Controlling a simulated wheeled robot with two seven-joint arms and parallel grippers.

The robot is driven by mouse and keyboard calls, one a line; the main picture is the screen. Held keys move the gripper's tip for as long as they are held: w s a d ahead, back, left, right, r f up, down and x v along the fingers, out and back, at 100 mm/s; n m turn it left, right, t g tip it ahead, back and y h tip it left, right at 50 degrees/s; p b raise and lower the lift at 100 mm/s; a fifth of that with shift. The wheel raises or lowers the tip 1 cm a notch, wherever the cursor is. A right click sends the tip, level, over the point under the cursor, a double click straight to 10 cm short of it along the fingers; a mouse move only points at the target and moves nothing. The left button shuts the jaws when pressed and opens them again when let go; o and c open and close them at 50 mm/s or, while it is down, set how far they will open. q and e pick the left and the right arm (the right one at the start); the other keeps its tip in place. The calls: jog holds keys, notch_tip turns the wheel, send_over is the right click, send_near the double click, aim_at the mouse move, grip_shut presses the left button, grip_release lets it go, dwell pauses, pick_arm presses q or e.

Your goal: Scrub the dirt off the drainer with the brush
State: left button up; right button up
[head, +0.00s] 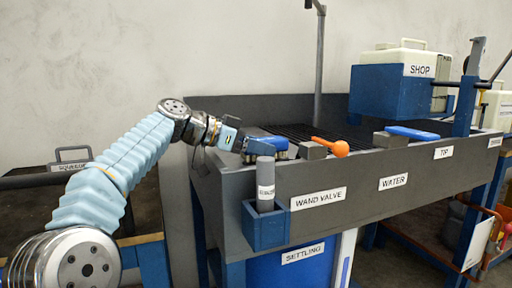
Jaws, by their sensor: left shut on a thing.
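My left gripper (262,145) reaches in from the left over the near left end of the dark sink-like bench (350,192). It is shut on what seems to be the brush, but the brush is mostly hidden by the gripper and a grey cylinder, so its shape and contact are unclear. Dark grating (310,131), probably the drainer, lies inside the bench behind the front wall. Dirt on it cannot be made out. My right gripper is not in view.
The labelled grey cylinder (265,180) stands upright in a blue holder (265,226) on the bench front. An orange handle (331,147) and a blue handle (411,133) sit along the front rim. A blue SHOP box (391,92) stands at right.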

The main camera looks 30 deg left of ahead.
aim_at(239, 163)
pick_arm(q)
jog(key=shift+s+a+r, duration=0.1)
jog(key=shift+s+a, duration=0.05)
jog(key=shift+s, duration=0.15)
jog(key=shift+s+a, duration=0.4)
jog(key=shift+a, duration=0.15)
jog(key=shift+s+a+b, duration=0.8)
jog(key=shift+s+a, duration=0.1)
jog(key=shift+s, duration=0.15)
jog(key=r+p, duration=0.2)
jog(key=a+r+p, duration=0.1)
jog(key=r+p, duration=0.2)
jog(key=shift+s+r, duration=0.2)
jog(key=shift+d+r, duration=0.1)
jog(key=shift+r, duration=0.1)
